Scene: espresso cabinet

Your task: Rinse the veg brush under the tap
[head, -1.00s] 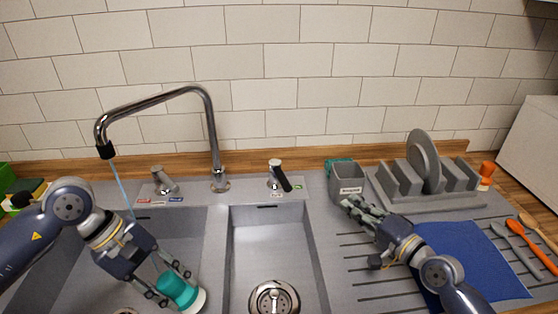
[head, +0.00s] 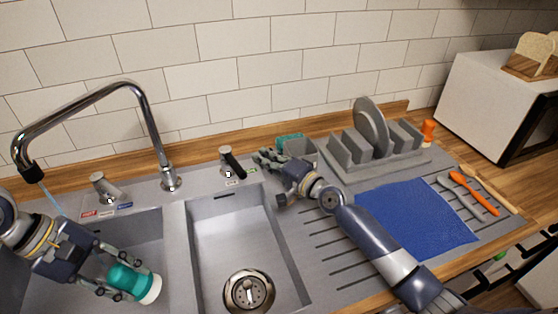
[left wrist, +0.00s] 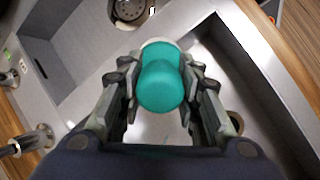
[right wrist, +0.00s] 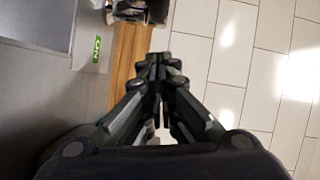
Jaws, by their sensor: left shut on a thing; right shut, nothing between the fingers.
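The veg brush, teal with a pale end (head: 128,280), is held in my left gripper (head: 112,272), which is shut on it over the left sink basin (head: 148,228). In the left wrist view the brush's round teal end (left wrist: 160,86) sits between the fingers. The chrome tap (head: 150,120) runs a thin water stream (head: 50,198). The stream drops behind my left wrist, and I cannot see it touch the brush. My right gripper (head: 262,158) is shut and empty, near the black-handled lever (head: 233,164) and the grey caddy. It also shows in the right wrist view (right wrist: 159,62).
A second lever (head: 104,188) stands left of the tap. The right basin (head: 225,235) is empty, with a drain (head: 249,291). The grey caddy (head: 302,150), a rack with a plate (head: 370,125), a blue mat (head: 415,215) and utensils (head: 474,192) are on the right.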

